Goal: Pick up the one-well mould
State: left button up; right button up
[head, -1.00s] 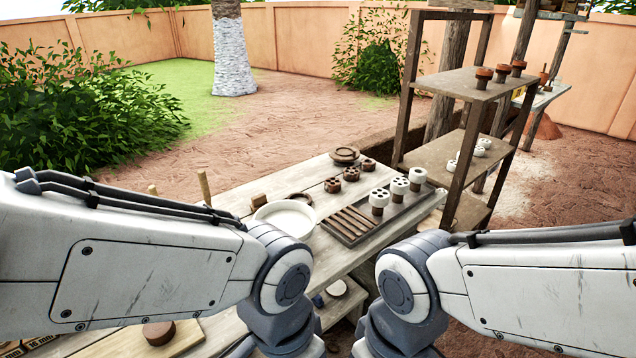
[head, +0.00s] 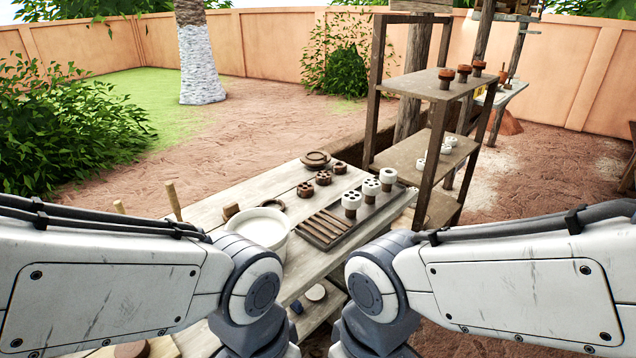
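The middle one (head: 371,188) and the nearest one (head: 351,201) show several holes each. Three small brown pieces stand left of them on the table: a near one (head: 305,190), a middle one (head: 323,178) and a far one (head: 340,168). Their wells are too small to tell. Both my grippers are below the picture; only my arms show, on either side of the table.
A white basin (head: 258,228) stands left of the tray. A wooden shelf rack (head: 428,150) rises behind the table's right end, with brown pieces (head: 463,72) on top and white ones (head: 448,141) lower. Bare ground lies right of the rack.

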aim_at(338, 168)
jog(key=z, duration=1.45)
jog(key=i, duration=4.5)
jog(key=u, duration=3.95)
